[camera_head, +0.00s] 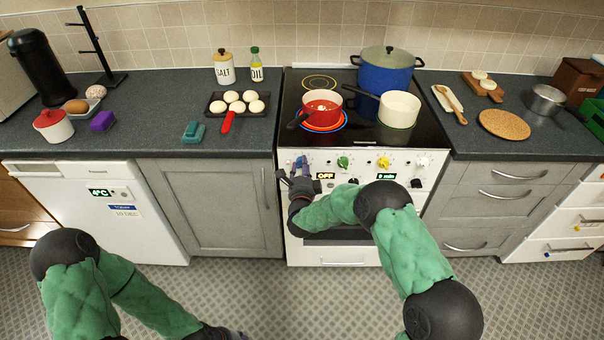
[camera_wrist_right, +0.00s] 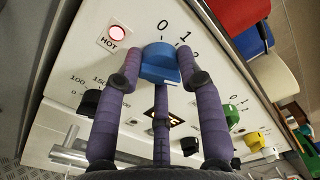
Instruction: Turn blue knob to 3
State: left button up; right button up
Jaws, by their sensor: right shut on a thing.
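The blue knob (camera_wrist_right: 160,64) is on the white stove front. In the wrist view my right gripper (camera_wrist_right: 160,72) is shut on it, with purple fingers on both sides. The numbers 0, 1 and 2 show around the knob; I see no 3, and the knob's pointer is not clear. In the head view the knob (camera_head: 302,160) shows just above my right gripper (camera_head: 298,178), at the left of the panel. My left gripper (camera_head: 222,334) is at the bottom edge, mostly cut off, away from the stove.
A lit red lamp marked HOT (camera_wrist_right: 117,33) sits beside the knob. Green (camera_head: 343,162) and yellow (camera_head: 384,162) knobs lie to the right. A display (camera_head: 325,176) reads OFF. A red pot (camera_head: 322,106) stands on a glowing ring above. The oven handle (camera_head: 342,263) is below.

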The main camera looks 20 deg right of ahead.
jog(key=shift+m+b, duration=1.4)
jog(key=shift+m, duration=0.1)
jog(key=o, duration=1.1)
jog(key=shift+o, duration=0.2)
jog(key=v, duration=1.2)
